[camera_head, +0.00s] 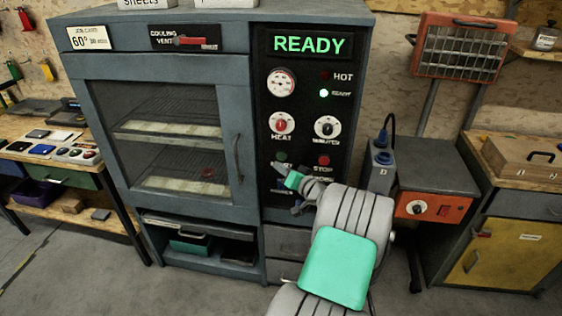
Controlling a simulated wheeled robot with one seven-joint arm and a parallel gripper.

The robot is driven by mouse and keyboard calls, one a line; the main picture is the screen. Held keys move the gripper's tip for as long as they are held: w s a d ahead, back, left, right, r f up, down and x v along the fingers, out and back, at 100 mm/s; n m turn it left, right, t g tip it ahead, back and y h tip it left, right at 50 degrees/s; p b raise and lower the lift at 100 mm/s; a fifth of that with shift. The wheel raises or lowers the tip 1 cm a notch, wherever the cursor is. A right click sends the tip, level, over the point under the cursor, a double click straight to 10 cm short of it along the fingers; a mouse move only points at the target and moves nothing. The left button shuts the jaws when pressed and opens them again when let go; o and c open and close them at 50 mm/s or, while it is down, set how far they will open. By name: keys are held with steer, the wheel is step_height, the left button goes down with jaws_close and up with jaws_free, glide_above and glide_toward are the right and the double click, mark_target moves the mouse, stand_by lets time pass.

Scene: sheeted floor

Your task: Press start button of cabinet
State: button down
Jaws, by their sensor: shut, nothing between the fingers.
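The cabinet (255,120) is a tall grey-blue unit with a glass door on its left and a black control panel on its right. Its display (308,44) reads READY in green, and a small READY lamp (324,93) glows green. A dark green button (281,157) sits low on the panel, left of the red STOP button (323,160). My gripper (278,168) is shut and empty, in front of the panel just below the green button. It hides the label there. I cannot tell whether it touches the panel.
HEAT (282,123) and MINUTES (326,127) dials sit above the buttons. The cabinet door (165,145) is closed, with trays behind its glass. An orange-fronted grey unit (433,205) stands at right, and a workbench (60,160) at left.

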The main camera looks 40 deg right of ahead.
steer(key=shift+w+d+b, duration=0.3)
steer(key=shift+w+d, duration=0.25)
steer(key=shift+d, duration=0.15)
steer(key=shift+f, duration=0.1)
stand_by(1.4)
steer(key=shift+w+d+b, duration=0.3)
steer(key=shift+d+b, duration=0.05)
steer(key=shift+b, duration=0.15)
steer(key=shift+w+d+b, duration=0.25)
steer(key=shift+d+b, duration=0.05)
steer(key=shift+b, duration=0.05)
stand_by(0.5)
steer(key=shift+s+a, duration=0.5)
steer(key=shift+a, duration=0.15)
